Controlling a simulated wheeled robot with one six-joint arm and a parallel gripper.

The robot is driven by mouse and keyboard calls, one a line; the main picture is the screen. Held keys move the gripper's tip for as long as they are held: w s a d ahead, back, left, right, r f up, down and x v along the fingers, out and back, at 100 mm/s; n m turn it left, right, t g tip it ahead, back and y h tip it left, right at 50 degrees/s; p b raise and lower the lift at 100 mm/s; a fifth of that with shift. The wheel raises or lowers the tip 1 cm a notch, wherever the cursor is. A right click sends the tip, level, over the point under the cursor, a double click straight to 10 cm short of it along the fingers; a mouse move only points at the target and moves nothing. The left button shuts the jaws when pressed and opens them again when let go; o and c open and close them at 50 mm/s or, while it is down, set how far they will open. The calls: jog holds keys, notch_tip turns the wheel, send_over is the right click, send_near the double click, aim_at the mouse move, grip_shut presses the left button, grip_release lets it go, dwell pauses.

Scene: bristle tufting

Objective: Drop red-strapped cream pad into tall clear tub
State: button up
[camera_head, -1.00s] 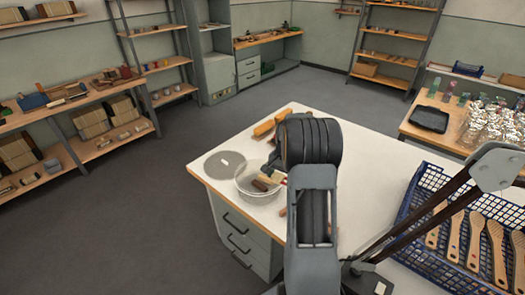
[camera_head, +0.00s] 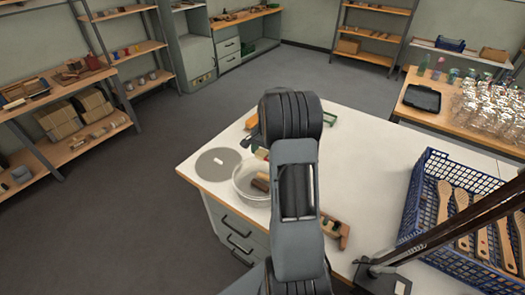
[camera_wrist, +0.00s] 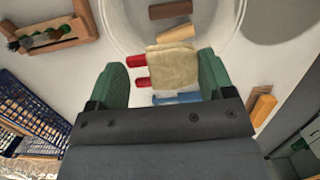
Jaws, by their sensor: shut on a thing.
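My gripper (camera_wrist: 165,80) has green fingers and is shut on the cream pad (camera_wrist: 172,67) in the wrist view. Red strap pieces (camera_wrist: 136,60) stick out at the pad's left side. The clear tub (camera_wrist: 228,28) is at the top of the wrist view, and the pad overlaps its near rim there; I cannot tell the height between them. A dark red block and tan blocks show in the tub. In the head view the clear tub (camera_head: 239,187) stands on the white table, left of my arm. My arm hides most of the gripper and the pad there.
A grey disc (camera_head: 217,162) lies left of the tub. A wooden holder (camera_head: 335,231) is right of my arm. A blue crate (camera_head: 428,165) with several wooden brushes stands at the table's right. A blue piece (camera_wrist: 176,97) shows below the pad. The middle of the table is clear.

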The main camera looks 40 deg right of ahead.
notch_tip(320, 180, down, 5)
jog(key=b, duration=0.3)
jog(key=shift+f, duration=0.15)
jog(key=o, duration=1)
jog(key=r, duration=0.4)
jog(key=d+r+b, duration=0.1)
jog(key=r, duration=0.4)
jog(key=d+r, duration=0.1)
jog(key=r, duration=0.3)
jog(key=shift+w+r, duration=0.35)
jog(key=shift+r, duration=0.05)
